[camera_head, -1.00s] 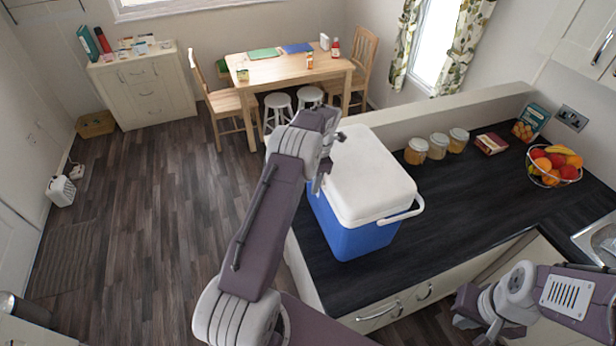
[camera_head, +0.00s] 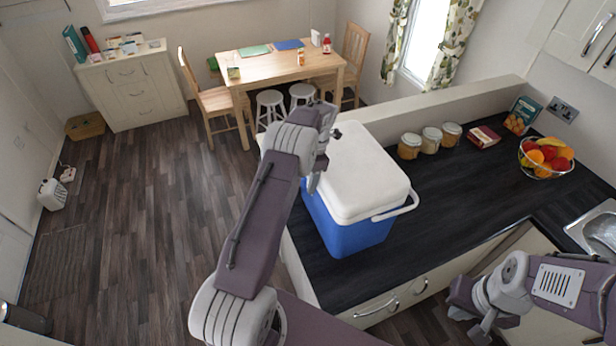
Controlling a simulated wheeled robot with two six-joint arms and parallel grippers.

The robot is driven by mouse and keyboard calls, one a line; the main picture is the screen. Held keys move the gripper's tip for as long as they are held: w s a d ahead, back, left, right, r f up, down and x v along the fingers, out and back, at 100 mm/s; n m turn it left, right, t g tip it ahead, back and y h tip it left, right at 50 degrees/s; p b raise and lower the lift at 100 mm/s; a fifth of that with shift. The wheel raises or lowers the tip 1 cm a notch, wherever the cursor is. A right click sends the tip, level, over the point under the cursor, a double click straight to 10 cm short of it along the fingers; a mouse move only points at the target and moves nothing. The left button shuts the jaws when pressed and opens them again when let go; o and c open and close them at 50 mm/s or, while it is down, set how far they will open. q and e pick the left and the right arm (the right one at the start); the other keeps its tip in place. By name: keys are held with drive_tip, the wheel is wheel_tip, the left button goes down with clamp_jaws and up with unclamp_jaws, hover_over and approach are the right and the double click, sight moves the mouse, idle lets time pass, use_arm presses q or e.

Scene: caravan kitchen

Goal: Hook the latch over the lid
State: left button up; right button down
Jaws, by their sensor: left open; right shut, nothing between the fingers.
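The blue cooler box (camera_head: 360,238) stands on the dark worktop. Its white lid (camera_head: 362,170) lies closed on top. A white handle (camera_head: 398,208) sticks out at the lid's right end. I cannot make out a latch; the box's left side is partly hidden behind my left arm. My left gripper (camera_head: 324,160) is open at the lid's left edge, its fingers pointing down by the box; I cannot tell whether they touch it. My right gripper (camera_head: 485,328) is shut and empty, low in front of the worktop at the lower right.
Several things stand on the worktop right of the box: jars (camera_head: 431,140), a dark red box (camera_head: 484,137) and a fruit bowl (camera_head: 546,158). A low ledge (camera_head: 440,113) runs behind them. The worktop (camera_head: 450,205) between box and sink (camera_head: 597,232) is clear.

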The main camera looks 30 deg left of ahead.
use_arm(q)
drive_tip(key=r, duration=0.2)
drive_tip(key=r+b, duration=0.1)
drive_tip(key=r, duration=0.2)
drive_tip(key=w+d+r, duration=0.1)
drive_tip(key=r, duration=0.1)
drive_tip(key=shift+w+r, duration=0.1)
drive_tip(key=shift+r, duration=0.25)
drive_tip(key=shift+w+d+r, duration=0.1)
drive_tip(key=shift+r, duration=0.35)
